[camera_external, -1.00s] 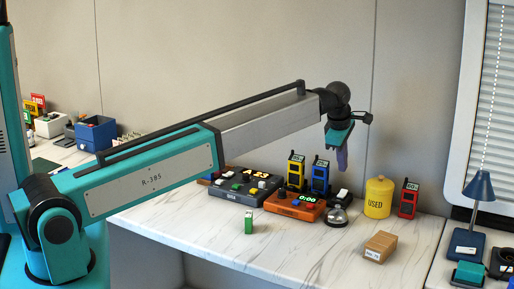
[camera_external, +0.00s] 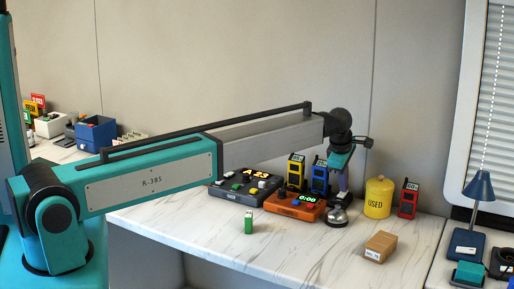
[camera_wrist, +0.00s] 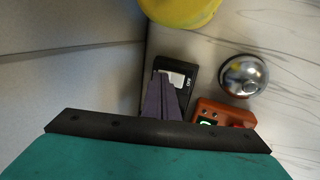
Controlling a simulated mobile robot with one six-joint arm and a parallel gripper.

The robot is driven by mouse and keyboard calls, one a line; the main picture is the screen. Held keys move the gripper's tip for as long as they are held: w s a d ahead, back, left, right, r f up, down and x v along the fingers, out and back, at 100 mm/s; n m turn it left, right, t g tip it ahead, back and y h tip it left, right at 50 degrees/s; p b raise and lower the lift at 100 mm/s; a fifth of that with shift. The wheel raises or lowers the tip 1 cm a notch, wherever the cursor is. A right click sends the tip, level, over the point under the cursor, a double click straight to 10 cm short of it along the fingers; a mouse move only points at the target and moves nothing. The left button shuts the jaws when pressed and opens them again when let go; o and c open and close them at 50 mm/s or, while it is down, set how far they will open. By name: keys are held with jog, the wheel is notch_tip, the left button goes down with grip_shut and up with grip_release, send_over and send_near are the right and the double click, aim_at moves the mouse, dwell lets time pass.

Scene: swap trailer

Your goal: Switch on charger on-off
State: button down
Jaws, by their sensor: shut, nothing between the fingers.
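The charger on-off switch (camera_wrist: 180,76) is a small black box with a white rocker in the wrist view. "OFF" is printed on it beside the rocker. My gripper (camera_wrist: 161,80) is shut and empty, its purple fingers pointing at this box and covering part of it. The fingertips lie over the edge of the white rocker in that view; I cannot tell whether they touch it. In the external view my gripper (camera_external: 343,186) is low over the back of the table, just behind the silver bell, and mostly hides the switch box.
A silver bell (camera_external: 337,215) stands close in front. An orange timer box (camera_external: 293,207) and a grey button panel (camera_external: 246,190) are to the left, with yellow and blue devices behind. A yellow "USED" canister (camera_external: 378,199) is to the right. The front of the table is mostly clear.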

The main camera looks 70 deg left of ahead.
jog(key=shift+f, duration=0.1)
jog(key=shift+w+a+f+b, duration=0.15)
jog(key=shift+f+b, duration=0.05)
jog(key=shift+b, duration=0.25)
jog(key=shift+r, duration=0.15)
jog(key=shift+s, duration=0.2)
jog(key=shift+s+d, duration=0.4)
jog(key=shift+d, duration=0.2)
jog(key=shift+r, duration=0.1)
